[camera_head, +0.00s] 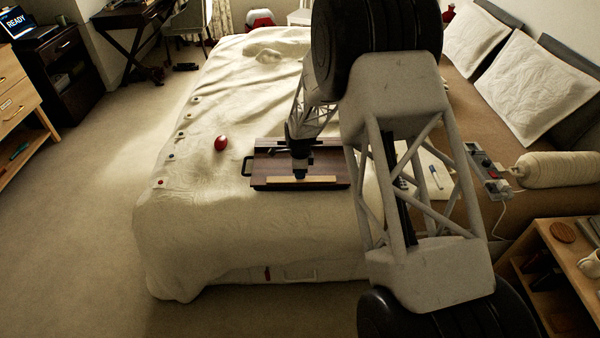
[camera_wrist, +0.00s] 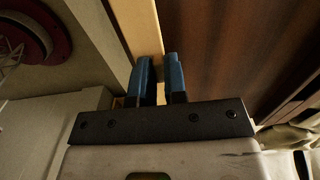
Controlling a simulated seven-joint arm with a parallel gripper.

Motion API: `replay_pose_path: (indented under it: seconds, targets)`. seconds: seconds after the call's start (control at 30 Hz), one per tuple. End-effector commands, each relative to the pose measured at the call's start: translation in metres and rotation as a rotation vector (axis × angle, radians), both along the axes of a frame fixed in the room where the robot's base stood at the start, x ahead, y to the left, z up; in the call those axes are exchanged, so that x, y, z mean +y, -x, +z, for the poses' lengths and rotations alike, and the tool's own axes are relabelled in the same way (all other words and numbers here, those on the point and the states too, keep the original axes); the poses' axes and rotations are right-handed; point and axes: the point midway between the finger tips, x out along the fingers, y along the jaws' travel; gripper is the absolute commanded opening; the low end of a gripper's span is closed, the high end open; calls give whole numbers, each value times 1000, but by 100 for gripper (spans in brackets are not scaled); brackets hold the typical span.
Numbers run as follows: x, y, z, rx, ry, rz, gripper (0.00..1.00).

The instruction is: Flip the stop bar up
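The stop bar appears to be the pale wooden strip (camera_head: 300,181) along the near edge of a dark wooden board (camera_head: 330,172) on the bed. In the wrist view the pale strip (camera_wrist: 138,28) runs from the top down to the fingertips, beside the dark wood. My gripper (camera_head: 300,174) points down at the board, close to the strip's middle. In the wrist view the two blue fingers of my gripper (camera_wrist: 159,62) stand close together with a narrow gap. The strip passes at the left finger and the gap. I cannot tell whether they grip it.
A black handle (camera_head: 246,167) sticks out from the board's left side. A red round object (camera_head: 221,143) lies on the bed to its left. A white sheet with a marker (camera_head: 436,178) and a power strip (camera_head: 487,170) lie to the right. The bed cover in front is clear.

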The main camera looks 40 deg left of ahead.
Motion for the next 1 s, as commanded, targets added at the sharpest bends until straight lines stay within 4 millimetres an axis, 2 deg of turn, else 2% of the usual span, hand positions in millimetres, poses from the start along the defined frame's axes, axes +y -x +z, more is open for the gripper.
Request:
replay_pose_path:
  seconds: [0.47,1.0]
  targets:
    - [0,0,2,-17,-17,0,0]
    - [-5,4,4,-129,-127,0,0]
